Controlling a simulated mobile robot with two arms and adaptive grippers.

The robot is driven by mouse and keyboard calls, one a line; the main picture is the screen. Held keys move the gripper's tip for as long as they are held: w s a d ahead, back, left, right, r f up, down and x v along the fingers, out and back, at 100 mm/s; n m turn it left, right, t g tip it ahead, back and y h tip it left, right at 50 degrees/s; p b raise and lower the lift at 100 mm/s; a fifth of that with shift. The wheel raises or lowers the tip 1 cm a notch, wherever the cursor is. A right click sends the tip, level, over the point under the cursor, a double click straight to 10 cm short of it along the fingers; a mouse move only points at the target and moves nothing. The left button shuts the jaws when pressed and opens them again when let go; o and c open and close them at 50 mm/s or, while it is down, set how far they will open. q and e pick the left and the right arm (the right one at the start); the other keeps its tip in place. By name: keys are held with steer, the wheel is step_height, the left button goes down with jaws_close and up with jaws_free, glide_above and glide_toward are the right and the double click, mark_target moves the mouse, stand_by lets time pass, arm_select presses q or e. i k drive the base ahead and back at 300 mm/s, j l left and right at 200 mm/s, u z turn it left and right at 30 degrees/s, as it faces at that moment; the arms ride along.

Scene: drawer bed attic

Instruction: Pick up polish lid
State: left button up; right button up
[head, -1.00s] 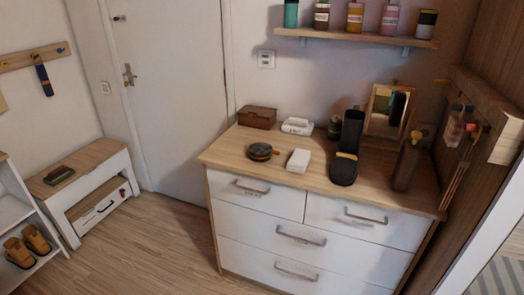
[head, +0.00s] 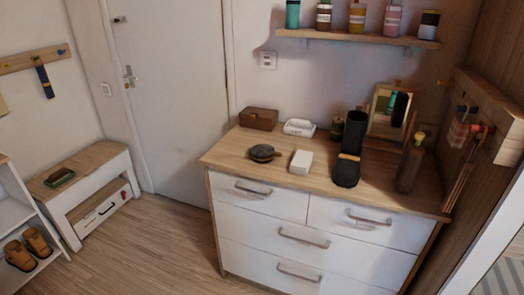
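A small round dark tin (head: 262,153) with a brownish top lies flat on the wooden top of the dresser, left of the middle. It looks like the polish tin or its lid. At this size I cannot tell whether the lid is a separate piece. Nothing touches it. Neither of my grippers is in view.
Near the tin on the dresser (head: 225,157) are a brown box (head: 259,118), a white soap-like item (head: 299,127) and a white block (head: 301,161). A black boot-like object (head: 346,171), a framed mirror (head: 388,111) and a brown upright block (head: 409,168) stand to the right. The dresser's front left is clear.

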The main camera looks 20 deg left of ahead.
mark_target(263, 152)
steer(key=i+j, duration=0.1)
steer(key=j, duration=0.4)
steer(key=i+j, duration=0.15)
steer(key=j, duration=0.35)
steer(key=i+j, duration=0.1)
steer(key=j, duration=0.35)
steer(key=i+j, duration=0.1)
steer(key=j, duration=0.4)
steer(key=i+j, duration=0.1)
steer(key=j, duration=0.4)
steer(key=i+j+z, duration=0.1)
steer(key=j, duration=0.4)
